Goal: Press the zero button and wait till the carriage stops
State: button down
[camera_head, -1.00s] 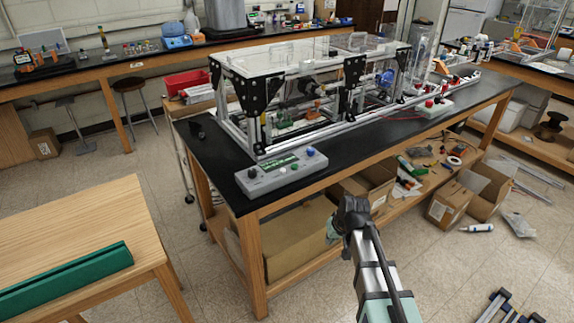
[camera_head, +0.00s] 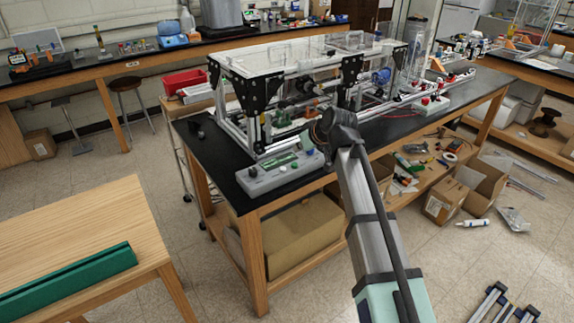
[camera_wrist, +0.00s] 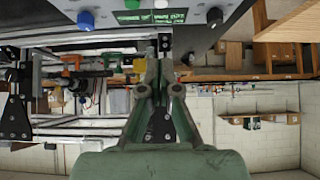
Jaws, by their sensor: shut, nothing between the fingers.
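The grey control box (camera_head: 265,180) with a green display sits at the front left corner of the black bench. In the wrist view its panel shows a blue button (camera_wrist: 86,20), a green button (camera_wrist: 132,4), a white button (camera_wrist: 161,4) and a dark knob (camera_wrist: 214,17). I cannot read which one is the zero button. My gripper (camera_wrist: 159,55) is shut and empty, its tips pointing toward the box. In the head view my wrist is just right of the box and hides the fingertips; contact cannot be judged. I cannot single out the carriage inside the frame.
The extrusion frame (camera_head: 262,92) with clear panels stands behind the box. A small box with red buttons (camera_head: 430,104) is farther right on the bench (camera_head: 222,160). A wooden table (camera_head: 75,225) with a green bar is front left.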

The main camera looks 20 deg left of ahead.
dwell(0.3)
jog(key=p, duration=0.3)
send_near(280, 167)
jog(key=shift+w+a+r, duration=0.3)
jog(key=shift+a+r, duration=0.15)
jog(key=shift+r, duration=0.05)
jog(key=shift+w+a+r, duration=0.35)
jog(key=shift+a+r, duration=0.1)
jog(key=shift+r, duration=0.1)
jog(key=f, duration=0.2)
jog(key=f+p, duration=0.1)
jog(key=shift+w+a+f, duration=0.1)
jog(key=shift+w+a, duration=0.05)
jog(key=shift+a, duration=0.1)
jog(key=shift+f+p, duration=0.3)
jog(key=shift+f, duration=0.6)
